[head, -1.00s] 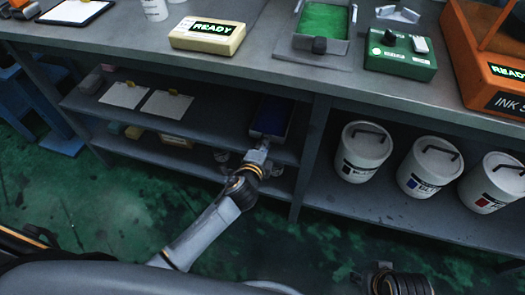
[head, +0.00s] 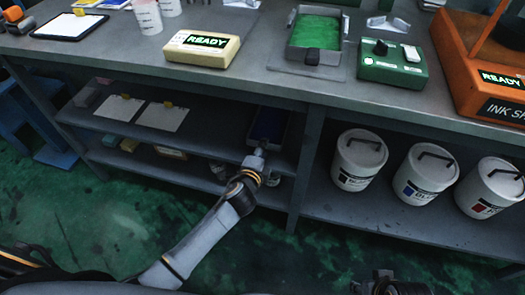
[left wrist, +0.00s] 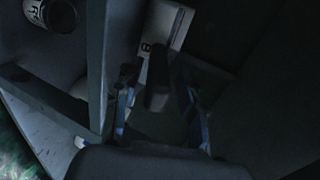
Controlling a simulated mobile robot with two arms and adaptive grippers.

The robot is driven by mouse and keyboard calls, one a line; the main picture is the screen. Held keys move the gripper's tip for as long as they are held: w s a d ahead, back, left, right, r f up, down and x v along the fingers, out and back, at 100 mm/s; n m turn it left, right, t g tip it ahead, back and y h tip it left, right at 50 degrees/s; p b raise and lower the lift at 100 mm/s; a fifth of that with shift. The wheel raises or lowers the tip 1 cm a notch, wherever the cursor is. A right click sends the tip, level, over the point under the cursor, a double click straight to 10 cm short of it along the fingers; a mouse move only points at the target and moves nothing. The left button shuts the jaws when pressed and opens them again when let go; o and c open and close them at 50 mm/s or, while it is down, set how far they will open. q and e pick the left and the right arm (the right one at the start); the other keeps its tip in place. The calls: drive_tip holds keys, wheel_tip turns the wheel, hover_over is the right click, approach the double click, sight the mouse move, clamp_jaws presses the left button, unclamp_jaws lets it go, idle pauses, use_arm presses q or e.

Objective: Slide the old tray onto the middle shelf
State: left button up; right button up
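The old tray (head: 270,124), grey with a dark blue inside, lies on the middle shelf (head: 205,137) under the bench. It is at the shelf's right end, beside the upright post. My left gripper (head: 256,154) is at the tray's front end, by the shelf's front edge. In the left wrist view its fingers (left wrist: 158,112) stand apart with a dark handle-like block (left wrist: 158,85) between them. That view is very dark, and contact is hard to make out. Of my right arm only a dark end part shows at the bottom of the head view; its fingers cannot be made out.
Two white sheets (head: 163,116) lie left on the middle shelf. Several white buckets (head: 358,160) stand on the lower shelf, right of the post (head: 304,165). A tray with green (head: 316,32) sits on the benchtop, between a cream READY box (head: 203,48) and a green box (head: 393,63).

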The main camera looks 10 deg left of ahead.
use_arm(q)
drive_tip(key=shift+s+f, duration=0.1)
drive_tip(key=shift+s, duration=0.5)
drive_tip(key=v, duration=1.1)
drive_tip(key=shift+r, duration=0.25)
